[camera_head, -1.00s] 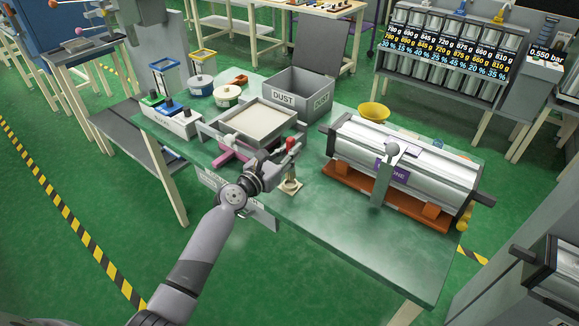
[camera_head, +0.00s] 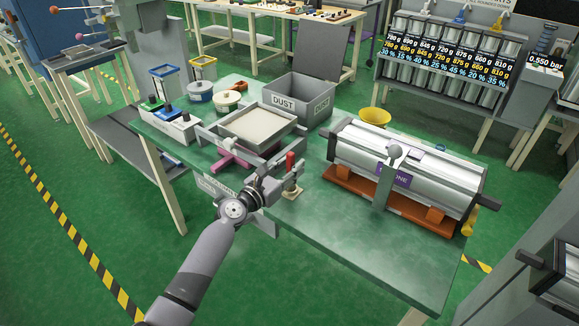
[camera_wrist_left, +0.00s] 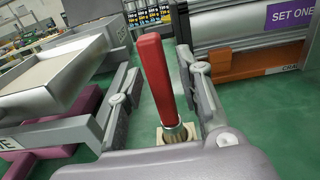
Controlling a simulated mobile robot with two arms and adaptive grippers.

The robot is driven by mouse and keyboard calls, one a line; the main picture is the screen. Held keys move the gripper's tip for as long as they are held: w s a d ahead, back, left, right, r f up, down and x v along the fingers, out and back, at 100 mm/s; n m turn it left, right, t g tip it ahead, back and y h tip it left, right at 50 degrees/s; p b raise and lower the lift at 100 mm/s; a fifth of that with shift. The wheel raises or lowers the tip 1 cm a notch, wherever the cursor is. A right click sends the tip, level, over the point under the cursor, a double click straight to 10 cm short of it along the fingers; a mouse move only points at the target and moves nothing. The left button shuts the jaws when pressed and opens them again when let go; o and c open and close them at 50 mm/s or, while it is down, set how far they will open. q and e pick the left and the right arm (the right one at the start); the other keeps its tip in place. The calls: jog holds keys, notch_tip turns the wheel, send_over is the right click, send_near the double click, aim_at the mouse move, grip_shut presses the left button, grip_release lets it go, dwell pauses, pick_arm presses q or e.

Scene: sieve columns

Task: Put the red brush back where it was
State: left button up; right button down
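The red brush (camera_head: 290,161) stands upright in a small pale holder (camera_head: 292,192) at the near edge of the green table. In the left wrist view, the red handle (camera_wrist_left: 154,76) rises from a metal collar, and its lower end sits in the pale holder (camera_wrist_left: 176,136). My left gripper (camera_head: 274,172) is open and just to the left of the brush in the head view. In the left wrist view, the fingers of my left gripper (camera_wrist_left: 158,85) are spread on either side of the handle, with gaps visible. The bristles are hidden. My right gripper is out of view.
A grey sieve tray (camera_head: 256,128) stands left of the brush, over a magenta part (camera_head: 232,160). A DUST box (camera_head: 300,100) is behind. A silver cylinder unit (camera_head: 405,168) on an orange base stands right. The front right tabletop (camera_head: 370,240) is clear.

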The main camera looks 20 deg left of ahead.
pick_arm(q)
jog(key=shift+r, duration=0.2)
jog(key=v, duration=1.2)
jog(key=shift+p, duration=0.35)
